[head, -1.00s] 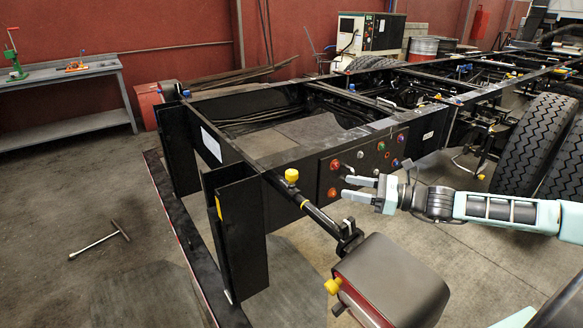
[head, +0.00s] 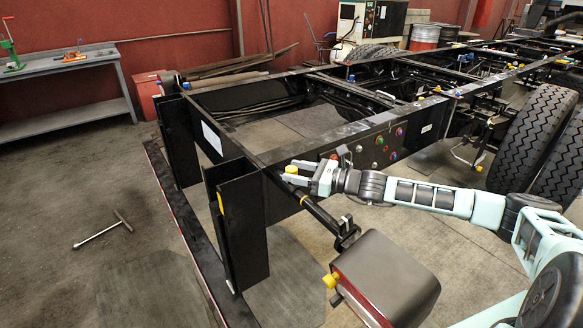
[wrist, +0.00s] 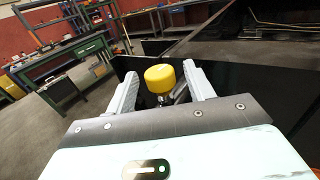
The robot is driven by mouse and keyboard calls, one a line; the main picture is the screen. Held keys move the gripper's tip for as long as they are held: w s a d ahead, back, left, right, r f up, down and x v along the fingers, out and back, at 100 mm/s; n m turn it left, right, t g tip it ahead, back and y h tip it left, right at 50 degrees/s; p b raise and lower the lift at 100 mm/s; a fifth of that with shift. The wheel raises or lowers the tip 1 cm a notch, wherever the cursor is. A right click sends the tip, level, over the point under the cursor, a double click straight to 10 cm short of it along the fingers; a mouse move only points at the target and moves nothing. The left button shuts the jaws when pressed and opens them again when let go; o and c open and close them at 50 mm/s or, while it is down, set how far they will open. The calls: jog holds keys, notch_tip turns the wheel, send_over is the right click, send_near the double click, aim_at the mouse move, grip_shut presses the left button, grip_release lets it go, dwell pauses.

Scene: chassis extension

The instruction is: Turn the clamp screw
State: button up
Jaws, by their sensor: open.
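A yellow round knob (wrist: 160,78), which looks like the clamp screw's head, stands at the near corner of the black chassis frame. In the head view the yellow knob (head: 291,169) is partly hidden by my gripper (head: 300,174). In the wrist view my gripper (wrist: 160,80) is open, with one finger on each side of the knob. A small gap shows between the knob and the fingers. Two more yellow knobs, one (head: 331,281) on the grey box and one at the frame's far end, are apart from my gripper.
The black chassis frame (head: 345,140) runs back to the right, with coloured connectors on its side. A grey box with rounded corners (head: 385,275) hangs in front. A T-handled tool (head: 103,231) lies on the floor at left. Large tyres (head: 530,135) stand at right.

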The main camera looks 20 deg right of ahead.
jog(key=shift+x, duration=0.85)
jog(key=shift+c, duration=0.3)
jog(key=c, duration=0.9)
jog(key=shift+f+n+g+y+b, duration=0.1)
jog(key=shift+n+g+y+b, duration=0.2)
jog(key=shift+n+g, duration=0.15)
